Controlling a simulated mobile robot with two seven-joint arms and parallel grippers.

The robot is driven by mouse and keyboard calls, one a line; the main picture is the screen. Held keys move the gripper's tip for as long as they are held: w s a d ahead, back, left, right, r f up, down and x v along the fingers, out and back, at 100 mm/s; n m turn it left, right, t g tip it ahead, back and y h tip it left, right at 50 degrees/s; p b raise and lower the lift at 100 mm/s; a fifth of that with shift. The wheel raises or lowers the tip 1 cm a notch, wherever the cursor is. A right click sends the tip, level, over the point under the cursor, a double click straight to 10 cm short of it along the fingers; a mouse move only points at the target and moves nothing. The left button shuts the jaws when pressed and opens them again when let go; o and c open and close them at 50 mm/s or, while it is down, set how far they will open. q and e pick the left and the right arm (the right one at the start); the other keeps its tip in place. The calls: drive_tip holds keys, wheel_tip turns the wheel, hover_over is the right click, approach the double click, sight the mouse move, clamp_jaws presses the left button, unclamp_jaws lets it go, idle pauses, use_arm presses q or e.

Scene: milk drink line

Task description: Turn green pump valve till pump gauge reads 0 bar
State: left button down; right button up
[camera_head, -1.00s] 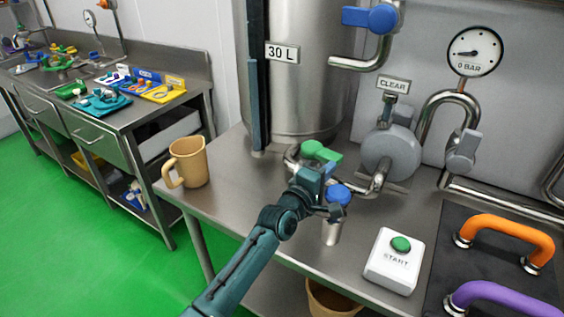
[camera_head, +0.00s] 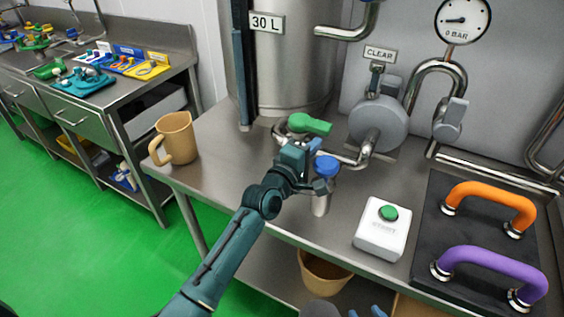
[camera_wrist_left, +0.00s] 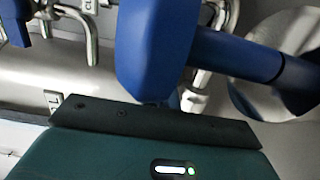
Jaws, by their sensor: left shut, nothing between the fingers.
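The green valve handle (camera_head: 310,124) sits on a bent pipe beside the steel tank, its lever pointing right. The round gauge (camera_head: 462,18) is at the upper right. Its needle points left and its label reads 0 BAR. My left gripper (camera_head: 307,157) is just below the green handle, shut and empty. Whether it touches the handle cannot be told. In the left wrist view a large blue shape (camera_wrist_left: 157,42) fills the middle, and the green handle cannot be made out. My right gripper (camera_head: 365,312) barely shows at the bottom edge; its fingers are mostly cut off.
A blue-topped metal fitting (camera_head: 326,166) is close beside my left gripper. A grey pump (camera_head: 378,124) with a CLEAR sign (camera_head: 380,53) stands to the right. A white START box (camera_head: 382,238), orange (camera_head: 490,203) and purple handles (camera_head: 490,268) are further right. A tan jug (camera_head: 176,138) stands left.

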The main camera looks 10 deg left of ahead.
use_arm(q)
drive_tip(key=v, duration=1.1)
drive_tip(key=s+a+f+m+g+y, duration=0.1)
drive_tip(key=s+f+m, duration=0.1)
drive_tip(key=s+f, duration=0.1)
drive_tip(key=s+a+f+m+g, duration=0.1)
drive_tip(key=s+a+f+m, duration=0.1)
drive_tip(key=s+f+m, duration=0.1)
drive_tip(key=s+a+f+m+y, duration=0.1)
drive_tip(key=s+f+m, duration=0.1)
drive_tip(key=f, duration=0.3)
drive_tip(key=shift+s+a+f+g+y, duration=0.2)
drive_tip(key=shift+s+a+g+y, duration=0.15)
drive_tip(key=shift+s, duration=0.25)
drive_tip(key=s+a+f+m+g+y, duration=0.1)
drive_tip(key=s+a+f+m, duration=0.1)
drive_tip(key=s+f+m, duration=0.1)
drive_tip(key=s+a+f+m+g+y, duration=0.1)
drive_tip(key=s+f+m, duration=0.3)
drive_tip(key=s, duration=0.4)
drive_tip(key=shift+a+m+g, duration=0.35)
drive_tip(key=shift+a+m, duration=0.45)
drive_tip(key=shift+a, duration=0.1)
drive_tip(key=shift+s, duration=0.1)
